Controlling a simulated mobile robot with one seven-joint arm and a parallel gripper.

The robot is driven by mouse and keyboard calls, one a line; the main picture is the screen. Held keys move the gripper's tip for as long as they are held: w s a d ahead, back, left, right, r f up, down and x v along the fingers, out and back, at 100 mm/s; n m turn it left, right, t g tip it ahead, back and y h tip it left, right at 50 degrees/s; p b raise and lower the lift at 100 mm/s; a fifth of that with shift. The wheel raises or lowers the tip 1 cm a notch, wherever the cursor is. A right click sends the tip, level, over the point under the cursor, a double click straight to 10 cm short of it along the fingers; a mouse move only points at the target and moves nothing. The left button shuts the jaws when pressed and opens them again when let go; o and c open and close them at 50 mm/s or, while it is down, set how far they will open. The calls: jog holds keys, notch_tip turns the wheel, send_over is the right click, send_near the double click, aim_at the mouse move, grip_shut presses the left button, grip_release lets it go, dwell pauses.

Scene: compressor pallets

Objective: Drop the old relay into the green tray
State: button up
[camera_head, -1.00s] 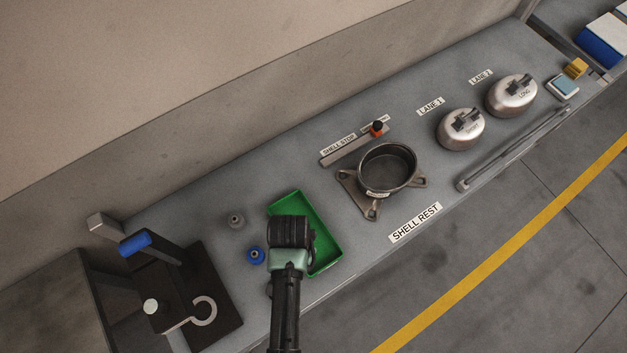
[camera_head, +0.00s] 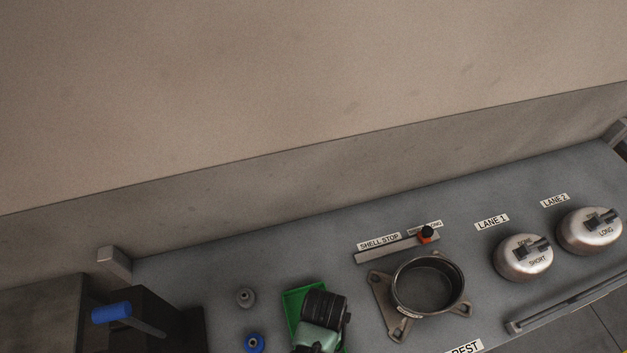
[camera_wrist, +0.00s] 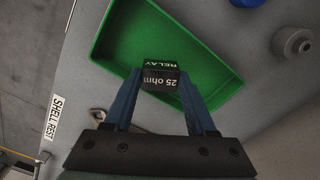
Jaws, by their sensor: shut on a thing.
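The old relay (camera_wrist: 160,75) is a small dark block with "RELAY" and "25 ohm" in white letters. In the wrist view my gripper (camera_wrist: 162,80) is shut on it, with one blue finger on each side. The green tray (camera_wrist: 110,35) lies behind and below the relay in that view. The relay appears over the tray's inside; its height above the floor of the tray is hard to tell. In the head view my wrist covers much of the green tray (camera_head: 290,303), and the relay is hidden.
An open metal shell (camera_head: 428,285) on a bracket sits to the right. Two silver domes (camera_head: 523,258) stand farther right. A dark fixture with a blue handle (camera_head: 111,312) is at left.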

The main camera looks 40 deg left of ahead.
jog(key=shift+f, duration=0.35)
jog(key=o, duration=1.4)
jog(key=shift+o, duration=0.2)
jog(key=shift+r, duration=0.15)
notch_tip(320, 180, up, 13)
jog(key=b, duration=0.1)
